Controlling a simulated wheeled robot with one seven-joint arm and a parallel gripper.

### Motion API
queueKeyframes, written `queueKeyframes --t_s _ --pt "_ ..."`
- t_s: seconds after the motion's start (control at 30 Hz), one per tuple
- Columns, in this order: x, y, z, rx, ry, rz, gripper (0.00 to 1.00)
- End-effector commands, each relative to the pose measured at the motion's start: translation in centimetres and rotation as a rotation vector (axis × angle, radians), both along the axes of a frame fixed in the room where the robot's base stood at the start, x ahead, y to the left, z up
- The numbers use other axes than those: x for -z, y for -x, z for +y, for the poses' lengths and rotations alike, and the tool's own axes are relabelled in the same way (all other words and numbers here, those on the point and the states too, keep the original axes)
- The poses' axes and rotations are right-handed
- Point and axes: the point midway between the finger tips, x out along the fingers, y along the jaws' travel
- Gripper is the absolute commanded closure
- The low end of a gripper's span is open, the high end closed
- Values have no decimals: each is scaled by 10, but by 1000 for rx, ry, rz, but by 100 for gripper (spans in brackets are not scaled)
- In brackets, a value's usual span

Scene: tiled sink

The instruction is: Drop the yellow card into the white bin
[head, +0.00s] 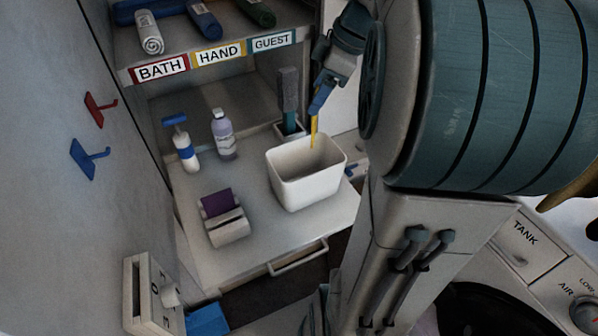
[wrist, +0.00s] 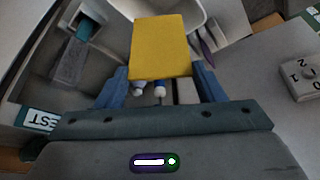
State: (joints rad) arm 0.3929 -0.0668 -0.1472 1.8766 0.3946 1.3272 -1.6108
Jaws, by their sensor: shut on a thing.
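My gripper (head: 321,100) is shut on the yellow card (head: 314,132), which hangs down from the fingers. In the head view the card's lower end overlaps the open mouth of the white bin (head: 306,188). The bin stands upright on the light counter. I cannot tell exactly how deep the card's lower end sits relative to the rim.
A grey holder with a purple card (head: 217,202) stands left of the bin. A blue-topped pump bottle (head: 185,150) and a lilac bottle (head: 223,136) stand behind left. A teal-handled brush (head: 288,100) rises behind the bin. A labelled shelf (head: 218,55) overhangs the back.

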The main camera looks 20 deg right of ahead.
Motion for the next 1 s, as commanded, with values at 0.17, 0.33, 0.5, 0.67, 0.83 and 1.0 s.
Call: queueKeyframes --t_s 0.17,0.33,0.5,0.67,0.83,1.0 --pt "23 0 0 1 0 0 70" --pt "44 0 -1 2 -1 2 70" --pt "53 0 -1 3 0 0 70" --pt "52 0 -2 4 0 -1 70" --pt "52 0 -2 4 0 0 15" --pt "52 0 -2 4 0 1 12"
